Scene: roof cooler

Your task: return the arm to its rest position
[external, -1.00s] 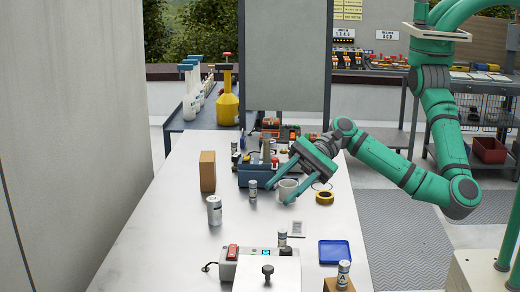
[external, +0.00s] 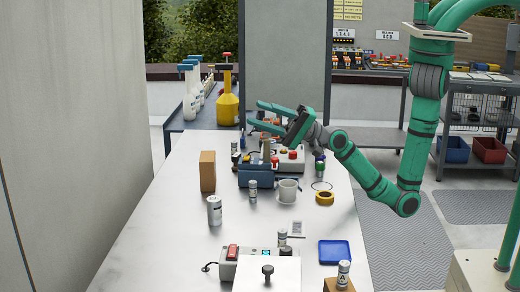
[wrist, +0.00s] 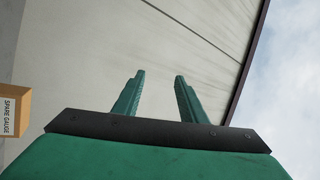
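My green arm (external: 360,165) reaches in from the right over the bench's far right side. My gripper (external: 254,114) is raised above the bench, its two fingers pointing left in the external view. In the wrist view my gripper (wrist: 160,75) shows its fingers spread with nothing between them, so it is open and empty. The wrist view looks towards a pale wall (wrist: 120,60) and some sky.
A blue toolbox (external: 256,174) with parts, a white cup (external: 288,191) and a yellow tape roll (external: 324,198) lie below the arm. A cardboard box (external: 208,171), a silver can (external: 214,210) and a blue tray (external: 335,252) stand around. A grey panel (external: 286,60) rises behind.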

